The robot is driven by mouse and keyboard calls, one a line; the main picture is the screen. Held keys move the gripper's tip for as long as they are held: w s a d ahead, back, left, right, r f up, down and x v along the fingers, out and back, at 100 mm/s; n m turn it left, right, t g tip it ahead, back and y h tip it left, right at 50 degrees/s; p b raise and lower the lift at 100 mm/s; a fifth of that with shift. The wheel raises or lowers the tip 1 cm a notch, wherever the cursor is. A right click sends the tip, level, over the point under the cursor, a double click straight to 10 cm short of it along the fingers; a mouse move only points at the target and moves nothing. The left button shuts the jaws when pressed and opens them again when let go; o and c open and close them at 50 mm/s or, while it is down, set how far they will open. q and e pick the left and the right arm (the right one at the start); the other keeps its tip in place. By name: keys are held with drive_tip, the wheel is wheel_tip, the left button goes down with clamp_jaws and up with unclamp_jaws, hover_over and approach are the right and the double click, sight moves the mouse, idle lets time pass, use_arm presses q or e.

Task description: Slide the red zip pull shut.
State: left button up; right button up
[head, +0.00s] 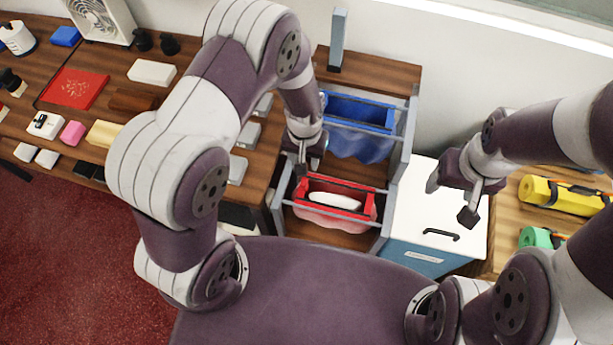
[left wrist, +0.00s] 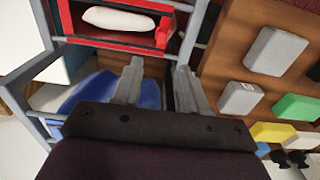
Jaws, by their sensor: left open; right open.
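A red-rimmed pouch (head: 372,208) hangs in the near part of a grey frame, its top open with a white pillow-like filling (head: 335,201) showing. In the left wrist view, the red rim (left wrist: 182,7) and the filling (left wrist: 118,19) are at the top. A small red block (left wrist: 163,32) at the rim's corner may be the zip pull; I cannot tell for sure. My left gripper (head: 302,167) is above the pouch's far left corner; in its wrist view (left wrist: 160,82) the fingers are apart and empty. My right gripper (head: 452,198) is open and empty above a white-topped box.
A blue pouch (head: 362,145) hangs behind the red one, between grey rails. The white-topped box (head: 415,215) with a black handle stands to the right. Yellow (head: 560,195) and green (head: 535,237) rolls lie farther right. Swatches and blocks cover the wooden counter at left.

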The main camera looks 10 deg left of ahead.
sight(304, 182)
use_arm(q)
drive_tip(key=f, duration=0.2)
drive_tip(key=s+f, duration=0.1)
drive_tip(key=f, duration=0.1)
drive_tip(key=shift+a+p, duration=0.3)
drive_tip(key=shift+p, duration=0.1)
drive_tip(key=f, duration=0.4)
drive_tip(key=w+f+p, duration=0.1)
drive_tip(key=f, duration=0.1)
drive_tip(key=shift+d+f, duration=0.2)
drive_tip(key=shift+f, duration=0.2)
drive_tip(key=shift+s+a+f, duration=0.1)
drive_tip(key=shift+s+f, duration=0.15)
drive_tip(key=shift+f, duration=0.05)
drive_tip(key=shift+w, duration=0.1)
drive_tip(key=shift+c, duration=1.2)
clamp_jaws()
use_arm(e)
wheel_tip(304, 182, up, 2)
drive_tip(key=shift+s+a, duration=0.1)
